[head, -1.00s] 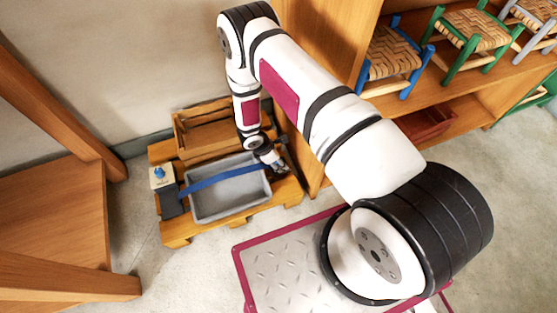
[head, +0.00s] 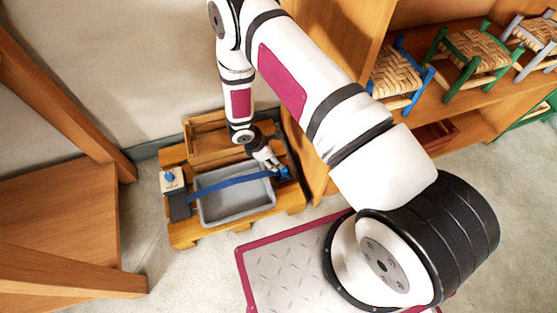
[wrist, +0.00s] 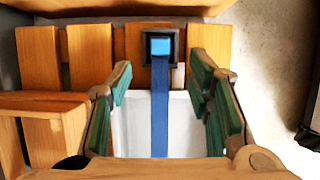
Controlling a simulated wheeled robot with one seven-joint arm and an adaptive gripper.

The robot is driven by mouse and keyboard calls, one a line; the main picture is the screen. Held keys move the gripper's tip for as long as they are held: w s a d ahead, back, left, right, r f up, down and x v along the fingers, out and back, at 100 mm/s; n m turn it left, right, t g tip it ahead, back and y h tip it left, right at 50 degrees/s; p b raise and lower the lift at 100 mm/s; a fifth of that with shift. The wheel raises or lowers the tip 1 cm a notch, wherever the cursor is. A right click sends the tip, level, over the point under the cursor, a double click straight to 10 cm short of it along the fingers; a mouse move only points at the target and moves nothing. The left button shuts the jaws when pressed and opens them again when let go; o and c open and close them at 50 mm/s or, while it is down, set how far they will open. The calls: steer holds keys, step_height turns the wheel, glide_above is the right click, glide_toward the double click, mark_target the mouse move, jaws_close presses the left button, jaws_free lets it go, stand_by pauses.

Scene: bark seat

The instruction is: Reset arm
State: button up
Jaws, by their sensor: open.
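My gripper (head: 276,167) hangs above the right end of a grey bin (head: 208,213) on a low wooden pallet. In the wrist view its two green-padded fingers (wrist: 162,85) are spread apart with nothing held between them. A blue strap (head: 230,184) crosses the bin from side to side. In the wrist view the strap (wrist: 160,115) runs up between the fingers to a blue square in a dark frame (wrist: 161,46). My upper arm runs from the lower right to the top of the head view, where the elbow is partly cut off.
A wooden crate (head: 208,150) stands behind the bin. A small box with a blue knob (head: 172,182) is at its left end. A shelf with woven stools (head: 470,47) stands at the right. Wooden furniture (head: 60,215) stands at the left. Bare floor lies around the pallet (head: 190,238).

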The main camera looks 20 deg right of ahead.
steer(key=shift+a+r, duration=0.3)
steer(key=shift+r, duration=0.35)
